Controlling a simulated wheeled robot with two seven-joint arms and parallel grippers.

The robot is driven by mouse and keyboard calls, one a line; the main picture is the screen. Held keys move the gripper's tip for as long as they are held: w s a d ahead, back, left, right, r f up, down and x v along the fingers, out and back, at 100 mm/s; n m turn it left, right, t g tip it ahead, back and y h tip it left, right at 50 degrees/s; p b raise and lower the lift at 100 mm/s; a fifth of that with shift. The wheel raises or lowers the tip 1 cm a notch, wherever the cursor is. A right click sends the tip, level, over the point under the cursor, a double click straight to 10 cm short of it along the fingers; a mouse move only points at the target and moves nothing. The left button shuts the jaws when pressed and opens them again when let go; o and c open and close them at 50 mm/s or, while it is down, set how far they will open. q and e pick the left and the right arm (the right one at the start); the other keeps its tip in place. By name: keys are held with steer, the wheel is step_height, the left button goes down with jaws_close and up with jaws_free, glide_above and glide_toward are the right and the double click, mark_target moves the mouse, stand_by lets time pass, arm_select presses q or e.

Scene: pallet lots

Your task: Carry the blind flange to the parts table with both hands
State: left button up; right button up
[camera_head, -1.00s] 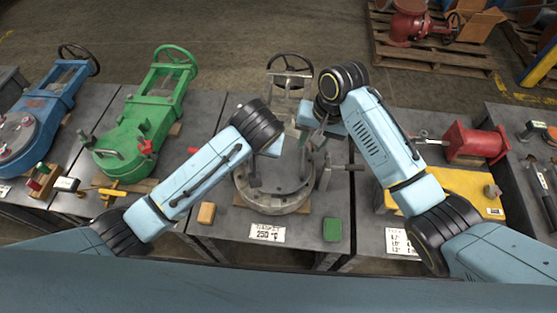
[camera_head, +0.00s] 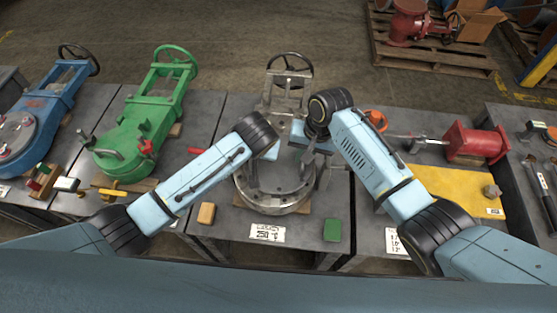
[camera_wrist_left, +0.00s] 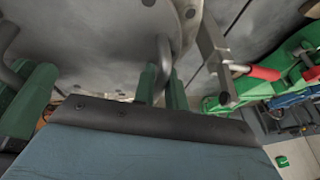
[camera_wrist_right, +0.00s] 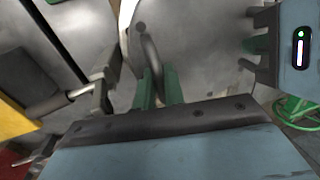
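The blind flange (camera_wrist_left: 105,45) is a grey metal disc with bolt holes and loop handles. It is on or just above the grey valve (camera_head: 290,95) on the middle table; any gap is hidden. In the head view my arms partly cover it. My left gripper (camera_wrist_left: 160,88) has its green fingers closed about one loop handle (camera_wrist_left: 162,55). My right gripper (camera_wrist_right: 158,88) has its green fingers closed about another handle (camera_wrist_right: 152,58). In the head view both fingertips are largely hidden. The table on the right bears a yellow mat (camera_head: 450,190); which table is the parts table is not clear.
A clamp with a red handle (camera_wrist_left: 262,73) is beside the flange. An orange block (camera_head: 206,213) and a green block (camera_head: 332,230) lie at the middle table's front. A green valve (camera_head: 130,130) stands left; a red flanged part (camera_head: 475,143) stands right, behind the mat.

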arm_select(q)
jaws_close()
arm_select(e)
jaws_close()
stand_by(0.7)
arm_select(q)
steer(key=shift+w+r, duration=0.2)
arm_select(e)
steer(key=shift+w+r, duration=0.15)
steer(key=shift+r, duration=0.05)
steer(key=shift+r, duration=0.1)
